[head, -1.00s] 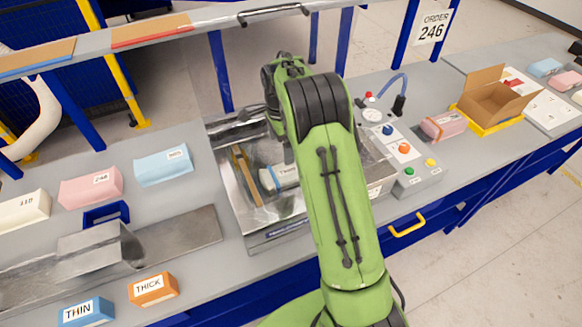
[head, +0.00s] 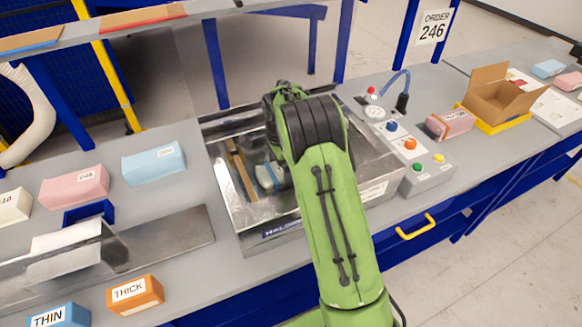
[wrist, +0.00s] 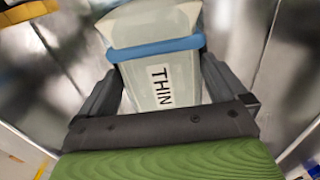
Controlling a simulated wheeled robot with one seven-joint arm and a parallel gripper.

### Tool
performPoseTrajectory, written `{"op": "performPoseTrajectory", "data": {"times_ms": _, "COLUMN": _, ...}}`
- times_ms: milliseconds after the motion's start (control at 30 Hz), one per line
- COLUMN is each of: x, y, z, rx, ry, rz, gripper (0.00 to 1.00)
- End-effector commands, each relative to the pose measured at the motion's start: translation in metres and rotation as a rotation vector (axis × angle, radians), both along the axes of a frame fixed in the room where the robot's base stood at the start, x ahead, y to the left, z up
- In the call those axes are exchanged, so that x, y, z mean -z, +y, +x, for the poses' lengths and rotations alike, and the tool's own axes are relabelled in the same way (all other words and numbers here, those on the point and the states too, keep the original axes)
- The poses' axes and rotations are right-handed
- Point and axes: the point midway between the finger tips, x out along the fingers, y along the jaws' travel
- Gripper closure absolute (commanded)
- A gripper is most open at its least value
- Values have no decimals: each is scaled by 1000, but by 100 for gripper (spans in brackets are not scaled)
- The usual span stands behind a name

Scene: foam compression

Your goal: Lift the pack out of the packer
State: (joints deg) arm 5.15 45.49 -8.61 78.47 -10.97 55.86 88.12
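The pack is a pale block with a blue band and a THIN label. In the wrist view the pack (wrist: 160,65) lies between the two fingers of my gripper (wrist: 160,72). One finger is along each side, close to it; I cannot tell whether they press on it. In the head view the pack (head: 264,178) lies in the open metal chamber of the packer (head: 235,205), partly hidden by my arm. My gripper is hidden behind my arm in the head view.
A tan bar (head: 242,170) lies left of the pack inside the packer. The chamber's metal walls surround it. A control box with buttons (head: 410,150) stands at the right. An open carton (head: 495,95) is farther right. Pink (head: 75,187) and blue (head: 153,164) blocks stand left.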

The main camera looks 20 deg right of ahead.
Motion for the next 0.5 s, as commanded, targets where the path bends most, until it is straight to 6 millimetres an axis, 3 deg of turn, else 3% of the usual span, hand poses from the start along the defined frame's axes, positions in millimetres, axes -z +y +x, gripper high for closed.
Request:
{"op": "performPoseTrajectory", "data": {"times_ms": 33, "x": 0, "y": 0, "z": 0, "rx": 0, "ry": 0, "rz": 0, "gripper": 9}}
{"op": "performPoseTrajectory", "data": {"times_ms": 167, "x": 0, "y": 0, "z": 0, "rx": 0, "ry": 0, "rz": 0, "gripper": 29}}
{"op": "performPoseTrajectory", "data": {"times_ms": 467, "x": -1, "y": 0, "z": 0, "rx": 0, "ry": 0, "rz": 0, "gripper": 29}}
{"op": "performPoseTrajectory", "data": {"times_ms": 500, "x": -1, "y": 0, "z": 0, "rx": 0, "ry": 0, "rz": 0, "gripper": 33}}
